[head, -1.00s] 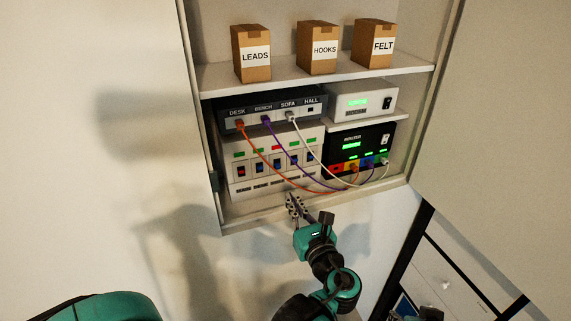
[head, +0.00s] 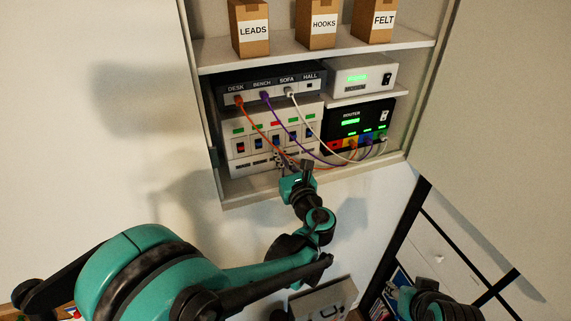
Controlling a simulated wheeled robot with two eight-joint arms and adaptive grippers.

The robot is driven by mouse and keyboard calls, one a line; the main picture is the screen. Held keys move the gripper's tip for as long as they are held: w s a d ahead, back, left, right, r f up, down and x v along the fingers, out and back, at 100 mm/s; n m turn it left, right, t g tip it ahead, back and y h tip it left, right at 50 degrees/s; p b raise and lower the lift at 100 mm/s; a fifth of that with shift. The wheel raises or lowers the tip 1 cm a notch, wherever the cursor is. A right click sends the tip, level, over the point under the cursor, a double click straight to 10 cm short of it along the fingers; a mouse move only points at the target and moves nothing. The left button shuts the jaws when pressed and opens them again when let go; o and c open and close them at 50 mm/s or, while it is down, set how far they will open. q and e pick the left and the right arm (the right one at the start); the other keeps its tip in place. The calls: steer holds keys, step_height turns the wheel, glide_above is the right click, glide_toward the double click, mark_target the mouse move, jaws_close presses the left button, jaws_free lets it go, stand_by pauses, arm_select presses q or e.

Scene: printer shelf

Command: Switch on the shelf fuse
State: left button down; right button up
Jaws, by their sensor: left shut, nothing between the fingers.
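The fuse box (head: 230,154) is a white panel on the bottom of the open cabinet, at the left. It has a row of several rocker switches with small lights above them. The middle light (head: 275,123) is red and the others look green. The middle switch (head: 277,140) sits below the red light. My left gripper (head: 281,159) is shut and empty, in front of the panel's lower edge, just below the middle switches. I cannot tell if it touches the panel. It hides some of the labels there. Only part of my right arm shows at bottom right.
Orange, purple and white cables hang from a dark switch unit (head: 272,85) across the fuse box to the black router (head: 352,124). A white device (head: 362,78) stands above the router. Boxes LEADS (head: 252,45), HOOKS (head: 322,40) and FELT (head: 384,34) stand on the upper shelf.

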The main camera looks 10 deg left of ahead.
arm_select(q)
steer(key=shift+w+a, duration=0.25)
steer(key=shift+w, duration=0.1)
steer(key=shift+r, duration=0.1)
steer(key=shift+s+r+g+p, duration=0.15)
steer(key=shift+g+p, duration=0.15)
steer(key=shift+p, duration=0.35)
steer(key=shift+d+r+h+p, duration=0.1)
steer(key=shift+h+p, duration=0.25)
steer(key=shift+h, duration=0.05)
steer(key=shift+s+r+g+h+p, duration=0.1)
steer(key=shift+r+g+h+p, duration=0.15)
steer(key=shift+g+p, duration=0.4)
steer(key=shift+s+r+g+h+p, duration=0.15)
steer(key=shift+g+h+p, duration=0.25)
steer(key=shift+p, duration=0.4)
steer(key=shift+w+d+r+g+p, duration=0.1)
steer(key=shift+r+g+p, duration=0.05)
steer(key=shift+g+p, duration=0.35)
steer(key=shift+r+g+h+p, duration=0.35)
steer(key=shift+g+h+p, duration=0.5)
steer(key=shift+p, duration=0.25)
steer(key=shift+r, duration=0.15)
